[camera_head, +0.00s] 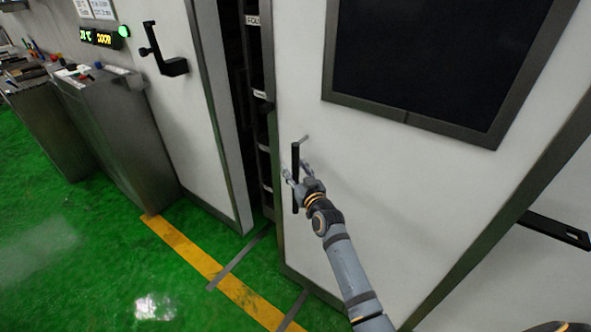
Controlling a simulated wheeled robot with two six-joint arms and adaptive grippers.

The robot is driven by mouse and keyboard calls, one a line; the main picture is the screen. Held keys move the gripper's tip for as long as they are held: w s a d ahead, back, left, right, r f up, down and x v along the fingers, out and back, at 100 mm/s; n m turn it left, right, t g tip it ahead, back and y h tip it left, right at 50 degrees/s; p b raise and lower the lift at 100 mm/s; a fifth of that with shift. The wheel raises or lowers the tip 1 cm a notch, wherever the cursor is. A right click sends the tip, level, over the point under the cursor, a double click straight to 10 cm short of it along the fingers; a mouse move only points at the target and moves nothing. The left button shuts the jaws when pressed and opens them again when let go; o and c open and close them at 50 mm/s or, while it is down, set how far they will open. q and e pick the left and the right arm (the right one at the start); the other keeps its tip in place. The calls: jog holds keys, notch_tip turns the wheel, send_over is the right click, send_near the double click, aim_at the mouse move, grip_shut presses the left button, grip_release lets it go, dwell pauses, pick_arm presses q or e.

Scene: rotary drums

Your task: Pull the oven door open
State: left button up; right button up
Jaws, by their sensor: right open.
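The white oven door (420,190) with a dark window fills the right half of the head view. A black vertical bar handle (295,152) is near its left edge. My right gripper (298,169) is at this handle, its fingers open with one on either side of the bar. The picture does not show clearly whether they touch it. A dark gap (262,120) with rack shelves inside shows left of the door's edge. My left gripper is out of view.
A white panel (205,110) with a black latch handle (163,55) stands left of the gap. Grey metal consoles (120,130) stand further left. The green floor (130,270) with a yellow line (190,250) is clear in front.

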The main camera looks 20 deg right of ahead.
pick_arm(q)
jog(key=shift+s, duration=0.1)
pick_arm(e)
jog(key=shift+c, duration=0.3)
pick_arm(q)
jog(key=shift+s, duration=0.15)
pick_arm(e)
grip_shut()
jog(key=shift+d+f, duration=0.1)
jog(key=shift+f, duration=0.05)
